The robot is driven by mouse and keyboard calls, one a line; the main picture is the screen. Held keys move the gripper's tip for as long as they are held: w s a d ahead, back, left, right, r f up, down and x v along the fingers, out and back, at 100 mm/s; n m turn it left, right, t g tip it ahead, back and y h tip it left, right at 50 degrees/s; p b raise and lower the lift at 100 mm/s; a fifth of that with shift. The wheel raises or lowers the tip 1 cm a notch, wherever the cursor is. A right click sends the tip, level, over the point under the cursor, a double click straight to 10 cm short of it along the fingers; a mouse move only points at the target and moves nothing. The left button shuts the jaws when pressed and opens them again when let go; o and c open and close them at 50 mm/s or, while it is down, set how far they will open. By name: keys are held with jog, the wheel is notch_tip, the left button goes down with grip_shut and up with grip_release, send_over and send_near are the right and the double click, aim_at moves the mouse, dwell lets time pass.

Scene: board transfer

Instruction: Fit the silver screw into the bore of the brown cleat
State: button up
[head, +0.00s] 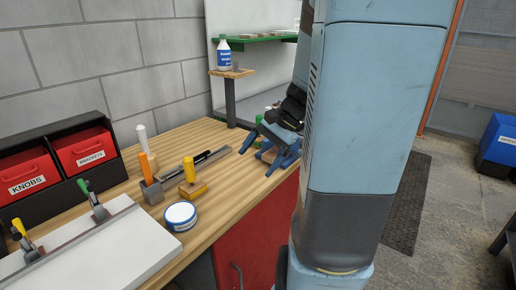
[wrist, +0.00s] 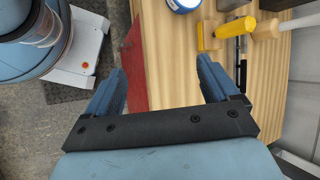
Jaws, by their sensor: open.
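My gripper (head: 257,161) is open and empty over the right end of the wooden workbench (head: 226,204). In the wrist view the jaws (wrist: 160,65) are spread wide, with bare bench top and the bench's edge between and beyond them. I cannot make out the silver screw in either view. I cannot pick out the brown cleat for sure; a small brown patch shows behind my blue fingers in the head view, partly hidden by them.
A yellow-handled tool (head: 189,170), a grey block with an orange handle (head: 152,191), a white-lidded tin (head: 181,216) and a dark rail (head: 209,158) stand left of my gripper. A bottle (head: 223,53) stands on a raised wooden stand (head: 240,73). Red bins (head: 26,174) are far left.

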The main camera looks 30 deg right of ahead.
jog(key=w+d+f+m+t+y, duration=0.2)
jog(key=d+f+m+t, duration=0.1)
jog(key=d+m, duration=0.3)
jog(key=w+d+f+m+t+y, duration=0.1)
jog(key=d+f+m+t+y, duration=0.15)
jog(key=d, duration=0.55)
jog(key=s+d+f+m+t+h, duration=0.3)
jog(key=d+f+m+t, duration=0.25)
jog(key=d, duration=0.35)
jog(key=s+d+f+m+t+h, duration=0.2)
jog(key=d+f+m+t+h, duration=0.15)
jog(key=d+m, duration=0.35)
jog(key=shift+n+t, duration=0.4)
jog(key=shift+t, duration=0.05)
jog(key=x, duration=1.3)
jog(key=shift+w+d, duration=0.1)
jog(key=shift+d, duration=0.2)
jog(key=c, duration=1)
jog(key=shift+m, duration=1.9)
jog(key=shift+c, duration=0.2)
jog(key=shift+d, duration=0.1)
jog(key=o, duration=1)
jog(key=shift+o, duration=0.2)
